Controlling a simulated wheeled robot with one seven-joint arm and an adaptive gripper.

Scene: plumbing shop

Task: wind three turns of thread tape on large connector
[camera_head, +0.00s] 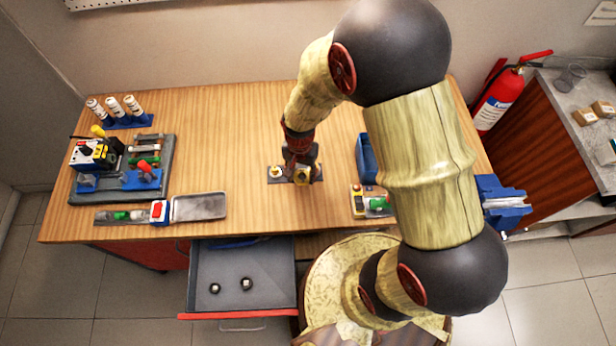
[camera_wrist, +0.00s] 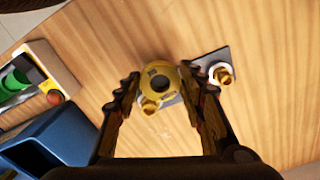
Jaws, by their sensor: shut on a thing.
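My gripper (camera_wrist: 160,95) is shut on a yellow tape roll (camera_wrist: 158,70), a ring with a dark centre, held between its two fingers. A brass connector (camera_wrist: 150,107) shows right beside the roll; whether they touch I cannot tell. A second brass connector (camera_wrist: 221,74) with a pale collar stands on a dark plate (camera_wrist: 208,60), apart from the roll. In the head view the connectors show at the left (camera_head: 275,171) and right (camera_head: 301,176) of the plate, under my gripper (camera_head: 300,165). Which connector is larger is unclear.
A blue bin (camera_wrist: 45,140) and a small station with a green part (camera_head: 377,203) stand right of the plate. A tool board (camera_head: 120,195) and several white rolls (camera_head: 114,107) are at the left. An open drawer (camera_head: 240,270) juts out in front.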

